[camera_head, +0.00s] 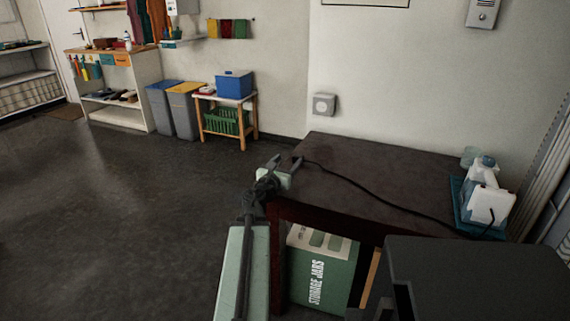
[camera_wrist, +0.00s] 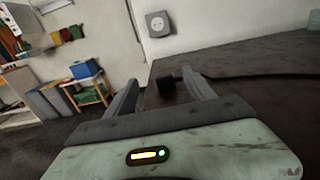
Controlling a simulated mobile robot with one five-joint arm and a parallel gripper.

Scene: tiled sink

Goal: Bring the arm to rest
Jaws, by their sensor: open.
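My gripper (camera_head: 285,164) is at the left edge of the dark brown table (camera_head: 385,165), with its jaws apart. In the wrist view its two fingers (camera_wrist: 162,80) point away toward the tabletop, spread wide. A small dark block (camera_wrist: 171,86) shows between and beyond the fingers, and I cannot tell whether it touches them. In the head view a black cord (camera_head: 375,192) runs from near the fingertips across the table to the right. My arm extends from the bottom of the head view up to the table's edge.
A blue tray (camera_head: 461,211) with a white and blue appliance (camera_head: 484,195) stands at the table's right end. A green storage jars box (camera_head: 322,268) sits under the table. A wall socket (camera_head: 324,104) is behind. Open floor lies left; bins (camera_head: 184,110) stand farther back.

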